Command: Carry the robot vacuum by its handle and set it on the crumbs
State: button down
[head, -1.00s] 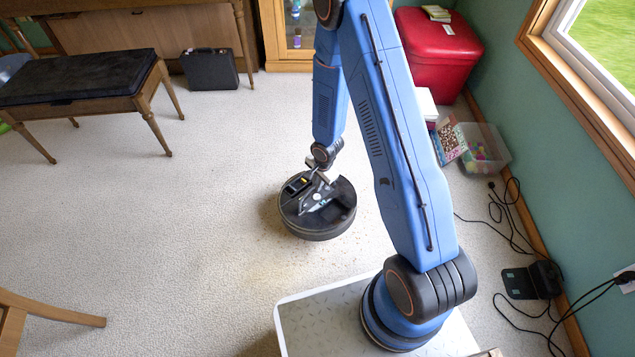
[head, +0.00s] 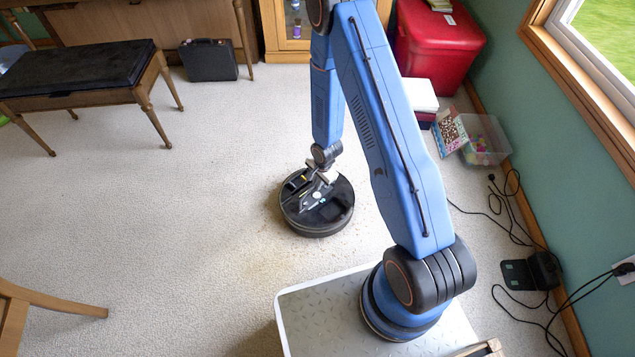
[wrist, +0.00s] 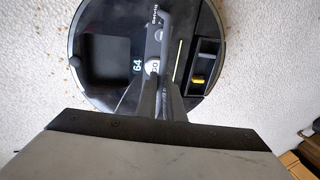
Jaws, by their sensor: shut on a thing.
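The robot vacuum (head: 340,217) is a black round disc, level and low at the floor in the middle of the room. I cannot tell whether it touches the carpet. My gripper (head: 320,183) is above it, shut on its handle; in the wrist view the fingers (wrist: 157,98) close on the dark handle (wrist: 157,35) across the vacuum's top (wrist: 115,20). Crumbs (head: 263,268) are tan specks on the carpet in front of and to the left of the vacuum. More specks show beside its rim in the wrist view (wrist: 72,32). The vacuum hides the floor under it.
A piano bench (head: 80,75) and a black case (head: 208,60) stand at the back left. A red chest (head: 435,50), a clear bin (head: 487,140) and cables with a black dock (head: 535,272) line the right wall. A wooden chair (head: 50,303) is front left. Carpet on the left is free.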

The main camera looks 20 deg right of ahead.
jog(key=c, duration=1.9)
grip_release()
jog(key=shift+o, duration=0.2)
notch_tip(320, 180, up, 12)
jog(key=s+d, duration=0.1)
jog(key=s, duration=0.1)
jog(key=shift+f, duration=0.15)
